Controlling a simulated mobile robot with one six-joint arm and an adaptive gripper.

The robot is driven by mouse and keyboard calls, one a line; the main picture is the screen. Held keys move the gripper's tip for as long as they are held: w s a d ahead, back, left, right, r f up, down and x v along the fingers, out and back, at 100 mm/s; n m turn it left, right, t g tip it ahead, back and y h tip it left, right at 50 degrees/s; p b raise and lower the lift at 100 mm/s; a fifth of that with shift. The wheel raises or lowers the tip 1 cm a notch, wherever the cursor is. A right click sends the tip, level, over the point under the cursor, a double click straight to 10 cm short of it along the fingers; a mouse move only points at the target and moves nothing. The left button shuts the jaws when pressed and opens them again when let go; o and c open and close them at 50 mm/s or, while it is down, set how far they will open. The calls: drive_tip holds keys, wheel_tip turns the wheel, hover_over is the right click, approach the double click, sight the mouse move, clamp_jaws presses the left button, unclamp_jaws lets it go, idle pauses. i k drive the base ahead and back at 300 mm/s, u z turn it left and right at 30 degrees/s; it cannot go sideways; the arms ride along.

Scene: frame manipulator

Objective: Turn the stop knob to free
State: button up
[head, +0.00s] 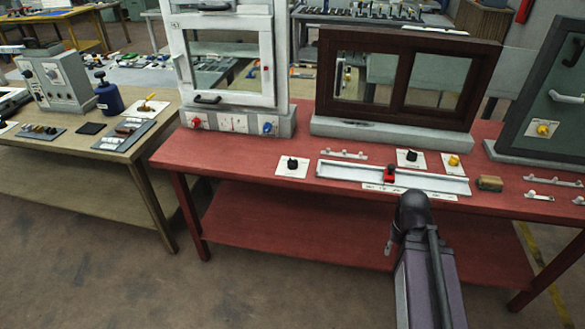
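A red block with a knob-like top (389,173) sits on a long pale rail (345,173) near the front of the red table; it may be the stop knob, but its setting is too small to read. A black knob (292,164) on a white plate lies left of the rail. Another black knob (411,156) and a yellow knob (453,161) sit on white plates behind the rail. My arm rises from the bottom in front of the table, its dark rounded part just short of the rail. My gripper's fingers do not show.
A white framed window (222,100) and a dark brown framed window (470,84) stand along the table's back. A green-grey panel (545,100) stands at right. A brown block (489,183) and small pale brackets (552,181) lie right of the rail. The red table's (215,165) left front is bare.

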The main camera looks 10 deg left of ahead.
sight(292, 163)
drive_tip(key=k, duration=0.65)
drive_tip(key=u, duration=0.6)
drive_tip(key=i, duration=1.15)
drive_tip(key=u, duration=0.05)
